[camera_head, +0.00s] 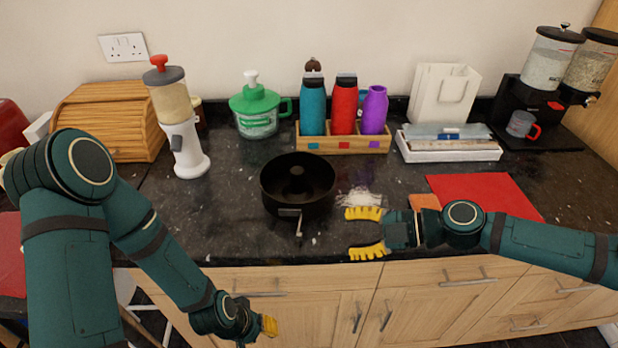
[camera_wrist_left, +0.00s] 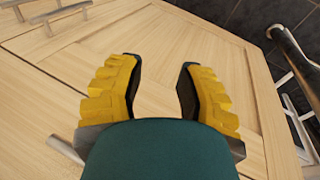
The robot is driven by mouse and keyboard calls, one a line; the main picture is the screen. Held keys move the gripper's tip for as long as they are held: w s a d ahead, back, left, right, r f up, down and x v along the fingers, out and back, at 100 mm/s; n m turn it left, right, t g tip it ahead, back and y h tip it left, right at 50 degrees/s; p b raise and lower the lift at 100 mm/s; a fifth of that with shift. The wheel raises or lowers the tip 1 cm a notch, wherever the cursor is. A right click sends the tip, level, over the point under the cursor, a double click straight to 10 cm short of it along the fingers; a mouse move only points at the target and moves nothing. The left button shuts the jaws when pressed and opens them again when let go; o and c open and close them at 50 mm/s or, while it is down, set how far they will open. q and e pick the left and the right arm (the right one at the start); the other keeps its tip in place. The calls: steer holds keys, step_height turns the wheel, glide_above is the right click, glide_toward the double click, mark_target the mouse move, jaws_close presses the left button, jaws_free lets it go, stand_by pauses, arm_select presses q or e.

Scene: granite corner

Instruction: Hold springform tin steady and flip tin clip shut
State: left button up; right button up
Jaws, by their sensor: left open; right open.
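The black round springform tin (camera_head: 270,190) stands upright on the dark counter in the head view, with a tube in its middle. Its metal clip (camera_head: 298,226) sticks out from the front of the wall, towards the counter's front edge; it looks swung out. My right gripper (camera_head: 366,232) is open and empty, right of the tin and apart from it, fingers pointing left. My left gripper (camera_head: 268,326) is low in front of the cabinet doors, below the counter edge. In the left wrist view my left gripper (camera_wrist_left: 160,90) is open and empty, facing the wooden doors.
A white stringy heap (camera_head: 358,197) lies right of the tin. A bottle rack (camera_head: 343,144), green-lidded container (camera_head: 258,108) and white dispenser (camera_head: 186,148) stand behind. A red mat (camera_head: 485,192) lies at right. Counter left of the tin is clear.

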arm_select(q)
steer(key=s+d+r+m+g+h, duration=0.2)
steer(key=s+d+r+m+g, duration=0.15)
steer(key=d+r+m, duration=1.2)
steer(key=s+d+r+m+g+h, duration=0.15)
steer(key=s+d+r+m, duration=0.25)
steer(key=d+r+m, duration=1.15)
steer(key=w+r+n+t, duration=0.2)
steer(key=w+r+n, duration=0.2)
steer(key=w, duration=0.5)
steer(key=w+r+n+t, duration=0.2)
steer(key=w+r+n, duration=0.1)
steer(key=w, duration=0.6)
steer(key=w+r+n+t, duration=0.3)
steer(key=w+r+n, duration=0.1)
steer(key=w, duration=0.5)
steer(key=n+g+y, duration=0.4)
steer(key=n+y, duration=0.3)
steer(key=n, duration=0.7)
glide_above(263, 181)
steer(key=f, duration=0.6)
steer(key=shift+w+f, duration=0.25)
steer(key=shift+f, duration=0.15)
steer(key=shift+a+f+n, duration=0.1)
steer(key=shift+f+n, duration=0.2)
step_height(263, 181, down, 13)
